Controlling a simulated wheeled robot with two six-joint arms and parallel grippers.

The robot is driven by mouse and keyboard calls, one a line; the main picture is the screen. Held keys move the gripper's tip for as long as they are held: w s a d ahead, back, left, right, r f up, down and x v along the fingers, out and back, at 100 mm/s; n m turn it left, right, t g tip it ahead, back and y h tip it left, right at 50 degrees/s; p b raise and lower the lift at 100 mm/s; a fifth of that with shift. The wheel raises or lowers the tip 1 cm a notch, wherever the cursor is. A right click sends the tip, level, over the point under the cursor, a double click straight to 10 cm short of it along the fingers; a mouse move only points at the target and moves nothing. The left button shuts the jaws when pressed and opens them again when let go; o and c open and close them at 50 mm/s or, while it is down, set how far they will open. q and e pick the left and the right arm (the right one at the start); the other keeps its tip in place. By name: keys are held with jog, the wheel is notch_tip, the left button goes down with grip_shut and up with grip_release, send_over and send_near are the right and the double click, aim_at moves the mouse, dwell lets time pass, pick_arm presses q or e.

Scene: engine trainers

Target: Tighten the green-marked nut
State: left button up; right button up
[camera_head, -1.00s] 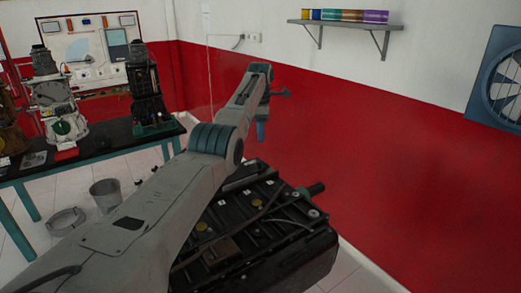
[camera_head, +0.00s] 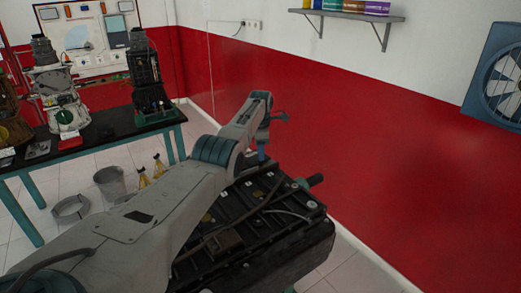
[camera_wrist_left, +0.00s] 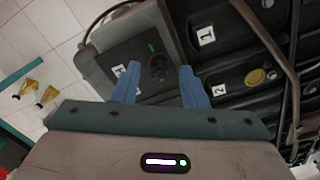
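The engine block (camera_head: 285,235) is black and lies in front of me, partly hidden by my left arm. In the left wrist view its top (camera_wrist_left: 250,80) carries white labels with numbers. A dark round nut-like part (camera_wrist_left: 157,68) sits on a grey-black corner of the engine, with a small green mark (camera_wrist_left: 151,47) just beyond it. My left gripper (camera_wrist_left: 160,88) is open, its two blue fingers apart, and the dark part shows beyond and between their tips. I cannot tell the height gap. In the head view the left gripper (camera_head: 262,142) is small, over the engine's far edge. My right gripper is not in view.
A black bench (camera_head: 90,140) with engine parts stands at the left. A grey bucket (camera_head: 110,184), a ring (camera_head: 70,208) and yellow-black items (camera_head: 145,178) are on the tiled floor. A red wall (camera_head: 400,180) stands close behind the engine. Hoses (camera_wrist_left: 285,50) cross the engine top.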

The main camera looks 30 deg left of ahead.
pick_arm(q)
jog(key=shift+f, duration=0.1)
jog(key=c, duration=0.8)
grip_shut()
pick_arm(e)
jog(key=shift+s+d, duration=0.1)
